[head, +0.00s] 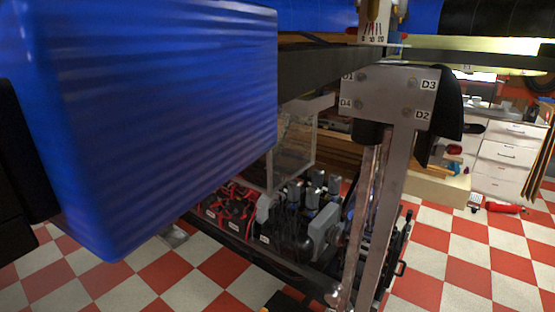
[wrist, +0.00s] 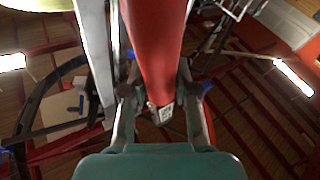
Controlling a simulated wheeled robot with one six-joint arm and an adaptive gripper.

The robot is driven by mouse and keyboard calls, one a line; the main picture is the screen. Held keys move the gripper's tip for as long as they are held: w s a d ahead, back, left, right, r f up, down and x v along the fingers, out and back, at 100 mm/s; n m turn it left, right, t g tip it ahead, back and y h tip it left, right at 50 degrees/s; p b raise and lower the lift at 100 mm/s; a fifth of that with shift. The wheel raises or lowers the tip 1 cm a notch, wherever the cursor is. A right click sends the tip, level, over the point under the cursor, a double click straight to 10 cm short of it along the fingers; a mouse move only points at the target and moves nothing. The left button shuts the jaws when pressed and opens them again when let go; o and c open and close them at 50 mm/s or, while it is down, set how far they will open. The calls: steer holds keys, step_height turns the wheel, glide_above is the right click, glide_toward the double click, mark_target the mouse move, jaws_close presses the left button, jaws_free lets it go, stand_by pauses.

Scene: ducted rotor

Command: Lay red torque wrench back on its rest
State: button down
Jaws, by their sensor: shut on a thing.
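In the wrist view, the red torque wrench (wrist: 155,50) runs from the top edge down between the fingers of my gripper (wrist: 158,92). The fingers are shut on it. Its near end carries a small pale marked patch (wrist: 165,113). The far end of the wrench is out of the frame. I cannot make out the wrench or my gripper in the head view. I cannot pick out the rest in either view.
In the head view, a metal plate (head: 388,95) marked D1 to D4 tops a post. A large blue ribbed block (head: 170,120) fills the left. Behind are dark machinery (head: 300,220) and white drawers (head: 505,160). The checkered floor (head: 450,260) is clear at lower right.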

steer(key=s+f, duration=0.8)
steer(key=s, duration=0.1)
step_height(320, 180, up, 8)
steer(key=shift+s, duration=0.25)
stand_by(0.3)
steer(key=s+r, duration=0.4)
steer(key=s, duration=0.5)
steer(key=shift+s, duration=0.4)
stand_by(0.4)
steer(key=shift+r, duration=2.95)
steer(key=shift+f, duration=0.1)
